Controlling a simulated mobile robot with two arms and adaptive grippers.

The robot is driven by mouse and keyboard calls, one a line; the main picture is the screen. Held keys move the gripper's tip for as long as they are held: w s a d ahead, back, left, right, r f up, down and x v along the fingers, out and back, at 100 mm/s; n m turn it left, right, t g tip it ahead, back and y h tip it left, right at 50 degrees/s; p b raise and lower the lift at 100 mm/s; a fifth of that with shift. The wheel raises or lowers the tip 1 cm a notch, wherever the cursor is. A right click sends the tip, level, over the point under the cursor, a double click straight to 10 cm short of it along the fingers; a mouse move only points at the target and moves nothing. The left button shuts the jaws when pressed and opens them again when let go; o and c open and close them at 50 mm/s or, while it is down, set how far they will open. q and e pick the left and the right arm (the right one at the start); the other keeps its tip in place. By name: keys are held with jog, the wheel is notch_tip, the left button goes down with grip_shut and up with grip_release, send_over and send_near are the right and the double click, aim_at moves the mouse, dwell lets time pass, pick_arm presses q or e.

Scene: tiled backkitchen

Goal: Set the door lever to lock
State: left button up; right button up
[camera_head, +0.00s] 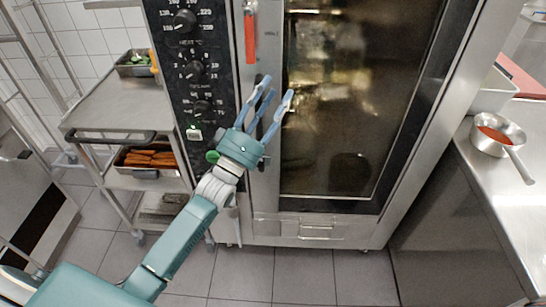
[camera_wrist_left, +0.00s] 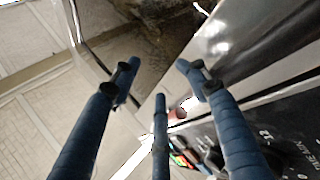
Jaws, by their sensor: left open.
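The oven door lever (camera_head: 249,36) has a red grip and hangs roughly vertical on the steel strip between the control panel and the glass door. My left gripper (camera_head: 276,92) is open and empty, below the lever and a little to its right, in front of the door's left edge. The fingers point up toward the lever without touching it. In the left wrist view the spread blue fingers (camera_wrist_left: 158,85) show, with a small red patch (camera_wrist_left: 181,112) beyond them that may be the lever's grip. My right gripper is out of view.
The oven's glass door (camera_head: 345,110) looks shut. The control panel (camera_head: 190,65) with several black knobs is left of the lever. A steel trolley (camera_head: 115,108) with food pans stands at left. A counter with a saucepan (camera_head: 490,140) is at right. The floor before the oven is clear.

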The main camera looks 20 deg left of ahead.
pick_arm(q)
notch_tip(320, 180, down, 20)
jog(key=s+m+g+y, duration=0.1)
jog(key=m+g+y, duration=0.1)
jog(key=g, duration=0.3)
jog(key=shift+s+d+r+g+y, duration=0.2)
jog(key=shift+d+r+g+y, duration=0.1)
jog(key=shift+y, duration=0.2)
